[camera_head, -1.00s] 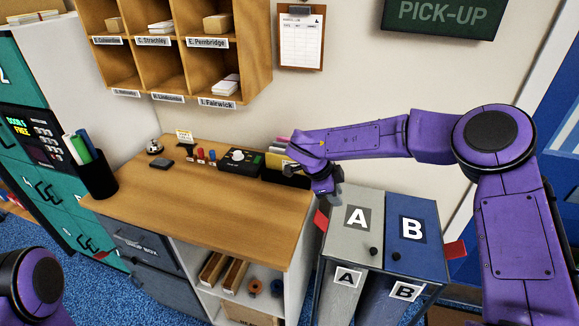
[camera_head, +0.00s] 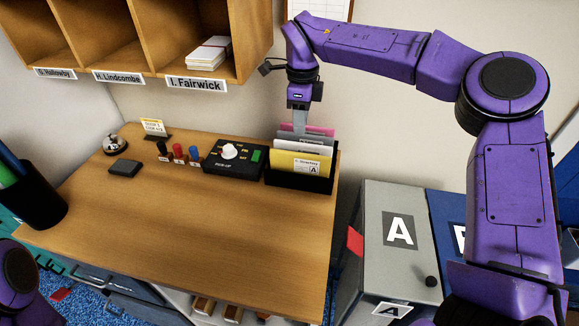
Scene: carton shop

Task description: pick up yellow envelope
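The yellow envelope (camera_head: 300,165) stands upright at the front of a black holder (camera_head: 300,183) at the desk's back right. It bears a white label with an "A". White, grey and pink envelopes (camera_head: 305,133) stand behind it. My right gripper (camera_head: 300,124) points down over the holder from behind, its grey finger end at the tops of the rear envelopes. The fingers show nearly edge-on, so their gap and any contact are unclear. My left gripper is out of view; only a purple part of that arm shows at the lower left.
The wooden desk (camera_head: 190,225) is clear in front. A black control box (camera_head: 234,160) with a white knob stands left of the holder, with stamps, a bell (camera_head: 114,144) and a pen cup (camera_head: 35,195) further left. Bins A (camera_head: 400,260) and B stand at right; cubbyholes hang above.

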